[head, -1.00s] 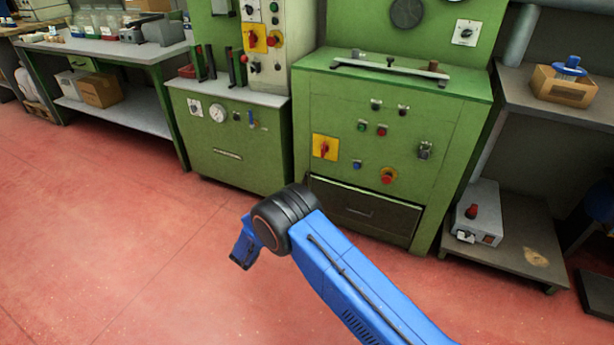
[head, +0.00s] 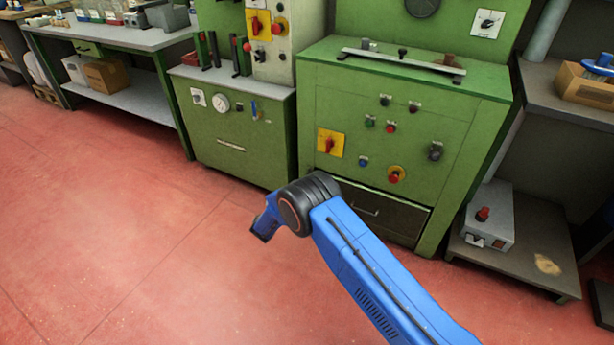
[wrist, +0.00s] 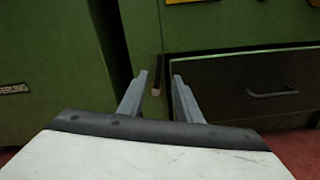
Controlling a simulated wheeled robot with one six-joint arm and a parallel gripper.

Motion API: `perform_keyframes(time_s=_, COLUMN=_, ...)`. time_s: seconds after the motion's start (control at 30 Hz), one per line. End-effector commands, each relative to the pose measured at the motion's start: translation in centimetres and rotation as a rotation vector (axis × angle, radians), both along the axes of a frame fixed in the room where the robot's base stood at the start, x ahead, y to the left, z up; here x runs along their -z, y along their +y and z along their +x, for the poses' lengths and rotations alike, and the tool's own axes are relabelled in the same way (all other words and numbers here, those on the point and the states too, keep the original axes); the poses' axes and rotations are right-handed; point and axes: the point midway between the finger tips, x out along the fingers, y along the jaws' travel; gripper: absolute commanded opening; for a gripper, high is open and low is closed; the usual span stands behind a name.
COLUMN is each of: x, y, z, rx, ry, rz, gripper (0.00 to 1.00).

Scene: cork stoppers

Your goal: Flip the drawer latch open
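The dark drawer (head: 385,213) is low in the green cabinet, partly hidden by my arm in the head view. In the wrist view the drawer (wrist: 225,93) looks closed, with a bar handle (wrist: 273,93) on its front. A small dark upright lever with a pale lower end, which looks like the latch (wrist: 158,72), is on the green frame left of the drawer. My gripper (wrist: 159,75) is open and empty, its two grey fingers pointing at the cabinet, one on each side of the lever in the picture. I cannot tell whether they touch it. The head view does not show the fingers.
The green cabinet (head: 462,140) carries knobs and a yellow switch plate (head: 330,143). A lower green cabinet (head: 235,150) stands left of it. A shelf (head: 520,255) with a grey control box (head: 487,222) is at the right. The red floor at left is clear.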

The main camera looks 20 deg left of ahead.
Motion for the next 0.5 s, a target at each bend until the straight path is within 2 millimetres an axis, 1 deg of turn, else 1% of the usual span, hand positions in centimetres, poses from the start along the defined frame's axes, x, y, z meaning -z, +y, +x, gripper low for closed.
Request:
perform_keyframes(time_s=0.03, x=0.1, y=-0.2, z=1.0, rx=0.002, ry=0.0, rz=0.001, gripper=0.31)
perform_keyframes(time_s=0.1, x=0.1, y=-0.3, z=2.2, rx=0.002, ry=-0.001, rz=0.001, gripper=0.31)
perform_keyframes(time_s=0.3, x=0.0, y=-0.5, z=5.7, rx=0.002, ry=-0.001, rz=0.001, gripper=0.31)
perform_keyframes(time_s=0.5, x=0.0, y=-0.7, z=8.3, rx=0.001, ry=-0.001, rz=0.001, gripper=0.31)
